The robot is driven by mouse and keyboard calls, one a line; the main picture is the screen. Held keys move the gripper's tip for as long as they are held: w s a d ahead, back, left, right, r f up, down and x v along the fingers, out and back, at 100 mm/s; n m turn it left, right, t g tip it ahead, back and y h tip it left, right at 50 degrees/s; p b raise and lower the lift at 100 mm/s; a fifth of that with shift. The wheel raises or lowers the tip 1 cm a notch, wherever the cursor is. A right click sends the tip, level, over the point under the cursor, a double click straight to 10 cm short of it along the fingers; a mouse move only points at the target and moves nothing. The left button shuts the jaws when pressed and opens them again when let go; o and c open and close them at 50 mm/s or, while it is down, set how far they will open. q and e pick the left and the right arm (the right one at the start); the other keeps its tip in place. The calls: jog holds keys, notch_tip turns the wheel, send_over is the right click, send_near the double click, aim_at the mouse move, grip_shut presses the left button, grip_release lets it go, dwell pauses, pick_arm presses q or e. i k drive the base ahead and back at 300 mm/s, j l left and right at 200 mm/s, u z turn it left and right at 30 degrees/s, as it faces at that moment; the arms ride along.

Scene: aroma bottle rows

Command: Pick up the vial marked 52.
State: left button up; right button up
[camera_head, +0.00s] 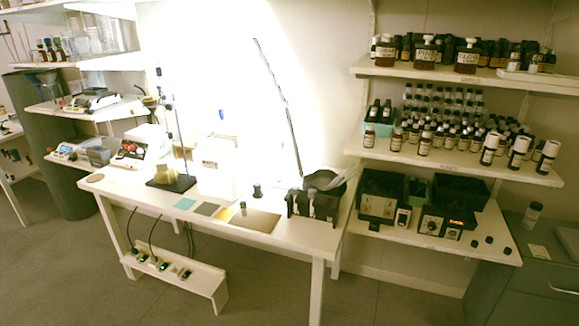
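Many small dark vials with white caps (452,132) stand in rows on the middle right shelf (480,162). Their labels are too small to read, so I cannot tell which one is marked 52. A small dark vial with a white label (424,145) stands at the front of that shelf. Neither of my grippers is in view.
A white table (150,200) holds a dark stand base (172,183), a brown mat (262,221) and a black rack (312,205). The upper right shelf holds large labelled bottles (467,57). The lower one holds black devices (447,222). Open floor (120,300) lies in front.

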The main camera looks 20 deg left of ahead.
aim_at(244, 204)
jog(key=k+j, duration=0.1)
jog(key=j, duration=1.2)
jog(key=k+j, duration=0.15)
jog(key=j, duration=1.1)
jog(key=k, duration=0.05)
